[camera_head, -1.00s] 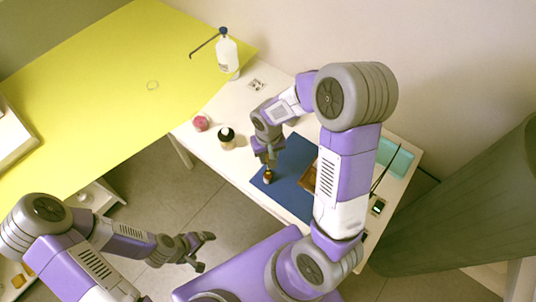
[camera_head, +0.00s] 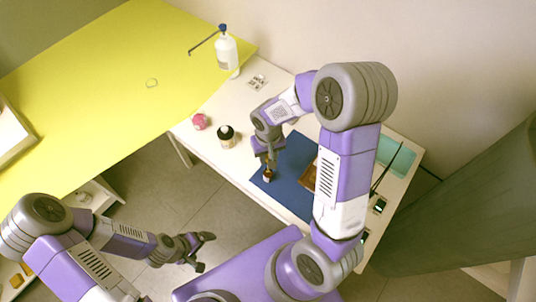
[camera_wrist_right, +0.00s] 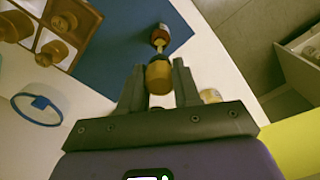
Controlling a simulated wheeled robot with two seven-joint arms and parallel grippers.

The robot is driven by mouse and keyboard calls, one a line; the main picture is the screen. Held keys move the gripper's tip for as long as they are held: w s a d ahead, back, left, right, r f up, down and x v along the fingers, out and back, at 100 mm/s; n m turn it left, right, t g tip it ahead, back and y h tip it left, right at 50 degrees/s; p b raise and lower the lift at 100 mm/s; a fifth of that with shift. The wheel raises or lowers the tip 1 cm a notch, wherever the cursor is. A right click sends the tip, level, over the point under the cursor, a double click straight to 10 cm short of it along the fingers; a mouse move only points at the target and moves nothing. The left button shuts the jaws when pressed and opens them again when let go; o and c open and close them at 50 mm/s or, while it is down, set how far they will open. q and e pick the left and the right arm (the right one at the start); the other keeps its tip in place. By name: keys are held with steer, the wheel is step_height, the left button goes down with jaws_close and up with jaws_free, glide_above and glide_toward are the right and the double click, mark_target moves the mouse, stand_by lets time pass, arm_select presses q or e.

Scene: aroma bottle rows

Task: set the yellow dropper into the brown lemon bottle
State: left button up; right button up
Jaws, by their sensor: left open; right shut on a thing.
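The yellow dropper (camera_wrist_right: 158,76) is held between the two fingers of my right gripper (camera_wrist_right: 159,84), which is shut on its bulb. The small brown bottle (camera_wrist_right: 160,34), with a reddish band, stands just beyond the dropper on the blue mat (camera_wrist_right: 110,45). The dropper's thin stem points at the bottle's mouth; I cannot tell how far inside its tip is. In the head view my right gripper (camera_head: 267,160) is right above the brown bottle (camera_head: 268,177). My left gripper (camera_head: 203,252) is open and empty, off the table's front side.
A wooden tray (camera_head: 309,178) with several bottles is partly hidden behind my right arm. A black-capped jar (camera_head: 226,138), a pink jar (camera_head: 200,122) and a white pump bottle (camera_head: 227,54) stand to the left. A teal tray (camera_head: 397,158) is at right.

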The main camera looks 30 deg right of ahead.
steer(key=shift+f+b, duration=1.4)
steer(key=shift+f, duration=0.3)
steer(key=shift+f, duration=0.1)
steer(key=shift+f+b, duration=1.25)
steer(key=shift+f, duration=0.05)
steer(key=o, duration=0.7)
steer(key=shift+r+p, duration=2.85)
steer(key=shift+r, duration=0.7)
